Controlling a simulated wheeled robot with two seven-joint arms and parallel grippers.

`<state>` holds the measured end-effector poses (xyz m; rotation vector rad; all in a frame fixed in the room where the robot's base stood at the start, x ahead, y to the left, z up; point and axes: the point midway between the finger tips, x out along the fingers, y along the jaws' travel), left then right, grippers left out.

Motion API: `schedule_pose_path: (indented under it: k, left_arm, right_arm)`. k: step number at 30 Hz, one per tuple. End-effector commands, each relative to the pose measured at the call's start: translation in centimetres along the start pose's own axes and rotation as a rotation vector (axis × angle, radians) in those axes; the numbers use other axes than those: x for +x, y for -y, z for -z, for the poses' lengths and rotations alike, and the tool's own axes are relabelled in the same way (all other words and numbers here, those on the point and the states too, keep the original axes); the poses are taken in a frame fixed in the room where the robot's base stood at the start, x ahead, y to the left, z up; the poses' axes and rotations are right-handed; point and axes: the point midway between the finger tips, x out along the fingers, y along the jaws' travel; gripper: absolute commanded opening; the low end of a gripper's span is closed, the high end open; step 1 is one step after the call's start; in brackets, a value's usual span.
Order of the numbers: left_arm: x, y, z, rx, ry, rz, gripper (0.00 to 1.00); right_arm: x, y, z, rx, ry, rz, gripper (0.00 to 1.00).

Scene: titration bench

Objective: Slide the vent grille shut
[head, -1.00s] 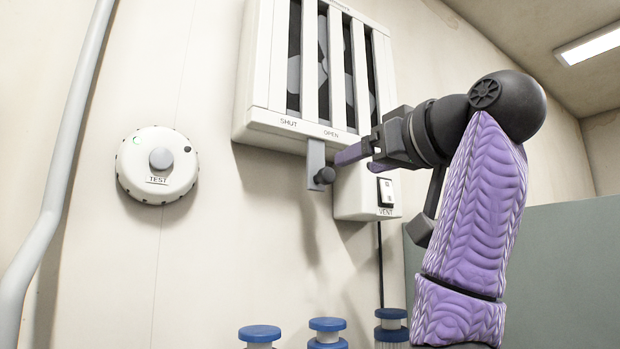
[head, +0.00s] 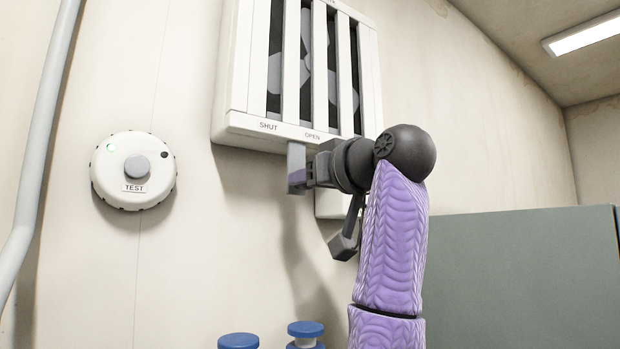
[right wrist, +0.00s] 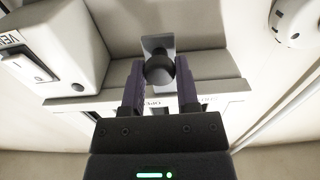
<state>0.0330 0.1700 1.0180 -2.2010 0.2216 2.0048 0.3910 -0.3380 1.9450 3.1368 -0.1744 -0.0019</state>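The vent grille (head: 320,85) is a white slatted panel on the wall in the head view. Dark gaps with a grey fan show between its slats. Its grey slide tab (head: 295,162) hangs below the frame, near the OPEN label and right of SHUT. In the right wrist view the tab's dark round knob (right wrist: 159,69) sits between the purple fingers of my right gripper (right wrist: 160,78). The fingers are close on both sides of the knob; whether they press on it is unclear. In the head view my right gripper (head: 303,176) hides the knob. My left gripper is out of view.
A white switch box marked VENT (right wrist: 48,55) stands close beside the gripper, partly hidden by my arm in the head view. A round TEST device (head: 134,170) and a pipe (head: 40,150) are on the wall to the left. Blue-capped containers (head: 305,329) stand below.

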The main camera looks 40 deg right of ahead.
Motion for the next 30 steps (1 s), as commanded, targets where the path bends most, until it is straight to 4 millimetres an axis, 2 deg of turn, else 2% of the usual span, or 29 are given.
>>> schedule_pose_path:
  k: [1, 2, 30]
  left_arm:
    - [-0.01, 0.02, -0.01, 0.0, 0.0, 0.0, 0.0]
    - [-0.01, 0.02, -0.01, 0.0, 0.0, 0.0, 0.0]
    - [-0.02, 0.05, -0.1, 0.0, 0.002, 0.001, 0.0]
  right_arm:
    - [-0.02, 0.0, 0.03, 0.0, -0.001, 0.0, 0.05]
    - [-0.02, 0.0, 0.03, 0.0, -0.001, 0.0, 0.0]
    - [-0.06, -0.01, 0.08, 0.0, -0.002, 0.0, 0.0]
